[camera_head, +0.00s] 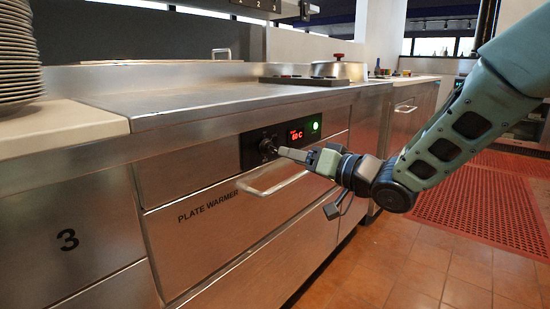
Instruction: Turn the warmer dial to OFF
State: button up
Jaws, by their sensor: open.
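The warmer dial (267,146) is a dark round knob on the black control panel (247,152) of the plate warmer. The panel's red display (296,135) reads what looks like 60 C, and a green light (315,126) glows at its right. My gripper (283,152) reaches in from the right, with its fingertips at or very close to the dial's right side. I cannot tell whether they touch it. The gap between the fingers is hard to see from here. The dial's pointer and markings are too small to read.
A drawer labelled PLATE WARMER (225,215) with a bar handle (272,186) lies just below the panel. The steel counter (190,98) juts above it. A plate stack (18,55) stands at left, and a lidded pot (338,70) sits at the back.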

aim_at(273, 151)
jog(key=b+x, duration=0.1)
jog(key=x, duration=0.5)
jog(key=shift+w+a, duration=0.25)
jog(key=shift+a, duration=0.1)
jog(key=c, duration=1)
